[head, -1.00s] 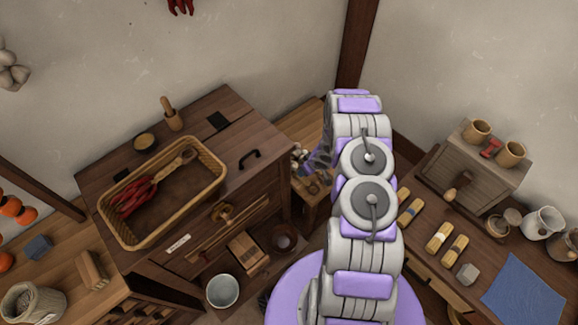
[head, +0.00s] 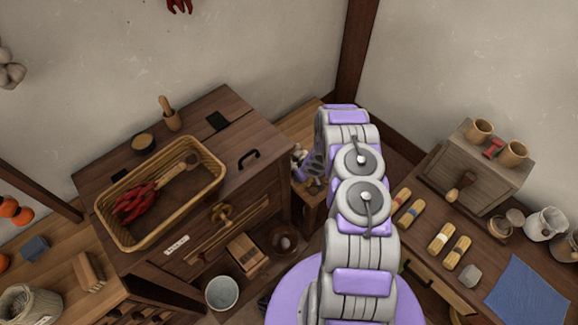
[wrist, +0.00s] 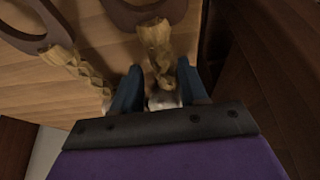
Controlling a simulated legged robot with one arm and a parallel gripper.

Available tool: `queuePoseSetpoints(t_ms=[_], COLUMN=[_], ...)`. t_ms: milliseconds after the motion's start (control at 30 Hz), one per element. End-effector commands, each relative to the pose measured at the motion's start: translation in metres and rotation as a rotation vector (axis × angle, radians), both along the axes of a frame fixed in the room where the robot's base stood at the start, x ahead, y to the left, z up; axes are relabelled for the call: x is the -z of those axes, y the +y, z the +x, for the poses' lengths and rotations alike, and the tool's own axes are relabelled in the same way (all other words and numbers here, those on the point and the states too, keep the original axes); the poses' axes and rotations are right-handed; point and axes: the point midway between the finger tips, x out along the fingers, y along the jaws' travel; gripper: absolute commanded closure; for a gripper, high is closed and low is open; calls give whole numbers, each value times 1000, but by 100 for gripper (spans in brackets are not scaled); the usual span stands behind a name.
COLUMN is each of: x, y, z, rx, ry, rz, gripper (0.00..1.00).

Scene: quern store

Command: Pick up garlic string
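A garlic string shows in the wrist view as a tan braided stalk (wrist: 157,50) lying on a light wooden surface, with pale bulbs at its near end, partly hidden by my gripper. My gripper (wrist: 159,75) is open, its two blue fingers on either side of the braid near the bulbs. A gap shows between the left finger and the braid. A second tan braid (wrist: 82,68) lies to the left, outside the fingers. In the head view, my gripper (head: 314,168) is low beside a small wooden stand and mostly hidden by my arm; pale bulbs (head: 299,154) show next to it.
Dark curved pieces (wrist: 145,12) lie beyond the braids. A dark wooden side (wrist: 255,70) rises close on the right. In the head view, a dark cabinet with a wicker basket (head: 212,195) of red chillies stands left; a bench with a small chest (head: 480,160) stands right.

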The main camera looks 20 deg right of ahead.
Motion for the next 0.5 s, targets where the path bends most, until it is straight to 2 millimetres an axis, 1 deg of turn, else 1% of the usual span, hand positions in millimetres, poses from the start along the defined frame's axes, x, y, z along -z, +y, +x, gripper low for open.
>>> queuePoseSetpoints(t_ms=[33,67,400,433,500], x=[0,0,0,0,0], y=[1,1,-1,-2,-2], z=[0,0,0,0,0], rx=[-1,-1,0,0,0], ry=[0,0,-1,-1,-1], rz=[0,0,4,4,4], gripper=[62,65,98,100,100])
